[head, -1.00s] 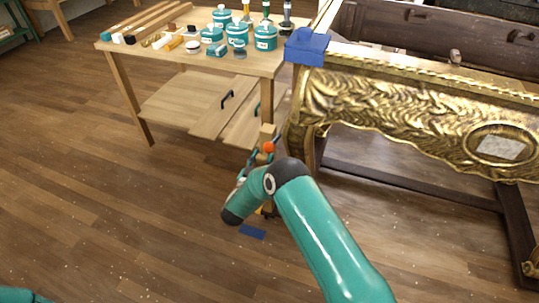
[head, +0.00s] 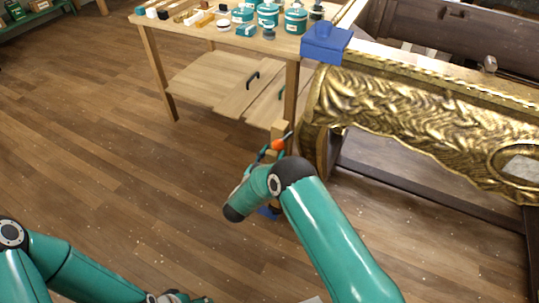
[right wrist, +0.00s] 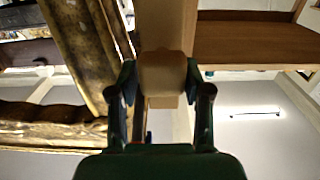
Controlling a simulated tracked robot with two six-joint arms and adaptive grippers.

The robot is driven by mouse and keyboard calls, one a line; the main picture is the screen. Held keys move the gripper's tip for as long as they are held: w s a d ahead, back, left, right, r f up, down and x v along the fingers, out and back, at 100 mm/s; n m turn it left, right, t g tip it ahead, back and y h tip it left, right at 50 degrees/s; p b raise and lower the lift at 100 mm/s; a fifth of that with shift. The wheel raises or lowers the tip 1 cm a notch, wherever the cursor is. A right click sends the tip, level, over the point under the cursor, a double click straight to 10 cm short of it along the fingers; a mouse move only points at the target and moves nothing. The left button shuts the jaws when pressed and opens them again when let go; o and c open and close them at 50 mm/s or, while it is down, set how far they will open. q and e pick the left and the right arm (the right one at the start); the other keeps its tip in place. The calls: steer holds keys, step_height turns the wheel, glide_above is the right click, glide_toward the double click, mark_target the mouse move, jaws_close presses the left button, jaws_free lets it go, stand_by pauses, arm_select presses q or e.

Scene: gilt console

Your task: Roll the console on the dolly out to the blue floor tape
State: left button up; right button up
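The gilt console (head: 420,105) stands at the right in the head view, with carved gold sides. A blue block (head: 325,42) sits on its near left corner. It also shows at the left of the right wrist view (right wrist: 50,125). The dolly cannot be clearly made out. My left gripper (head: 178,298) is cut off at the bottom edge.
A wooden workbench (head: 215,42) with teal tins (head: 295,20) stands left of the console, close to its corner. An orange ball (head: 278,145) shows by the post. The plank floor (head: 110,170) at left is clear. A green shelf (head: 40,18) is at far left.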

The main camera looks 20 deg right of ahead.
steer(key=shift+o, duration=1.3)
steer(key=shift+a, duration=0.1)
steer(key=v, duration=1.2)
